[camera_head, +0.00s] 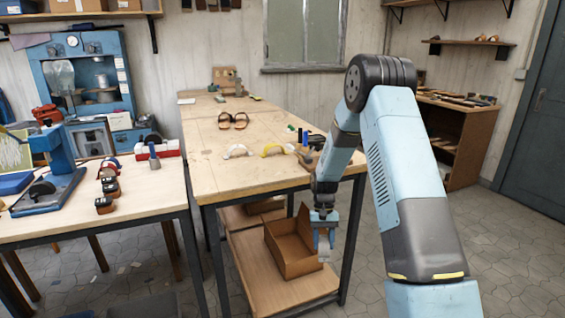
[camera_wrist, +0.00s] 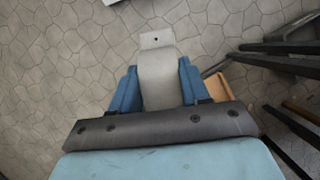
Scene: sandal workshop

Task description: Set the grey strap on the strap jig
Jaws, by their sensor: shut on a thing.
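My gripper (camera_head: 323,240) is shut on the grey strap (camera_wrist: 157,80). In the wrist view the strap stands between the two blue fingers, and its flat end with a small dark hole sticks out beyond them. In the head view the strap (camera_head: 324,251) shows as a small pale piece at the fingertips, below the tabletop height and in front of the table. I cannot tell for sure which thing is the strap jig. A white curved strap (camera_head: 238,151) and a yellow one (camera_head: 273,150) lie on the wooden table (camera_head: 225,176).
An open cardboard box (camera_head: 294,262) sits on the table's lower shelf, close behind my gripper in the picture. Brown sandals (camera_head: 233,121) and small tools (camera_head: 304,138) are on the tabletop. A second bench (camera_head: 150,192) stands at left. The table's front left is bare.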

